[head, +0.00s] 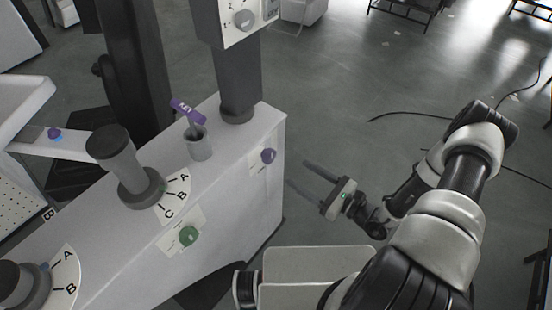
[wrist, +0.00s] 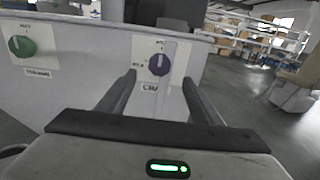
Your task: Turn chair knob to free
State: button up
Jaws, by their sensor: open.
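A purple knob (head: 268,156) sits on a pale plate near the right end of the white cabinet's side. In the wrist view the purple knob (wrist: 159,65) has a pointer line on its face and a small label below, partly hidden and too blurred to read surely. A green knob (head: 189,235) is on the same side, farther left; it also shows in the wrist view (wrist: 22,46). My gripper (head: 296,173) is open and empty, pointing at the cabinet. In the wrist view my gripper's fingers (wrist: 159,78) stand on either side of the purple knob, apart from it.
The white cabinet (head: 262,208) carries a dark lever (head: 115,155) with an A-B-C dial, and a grey cup (head: 199,143) holding a purple-tagged item. A dark column with a dial box (head: 245,20) rises behind. Open grey floor lies right of the cabinet.

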aim_at(272, 157)
jog(key=x, duration=1)
jog(key=shift+w+a, duration=0.15)
jog(key=shift+a, duration=0.1)
jog(key=c, duration=1)
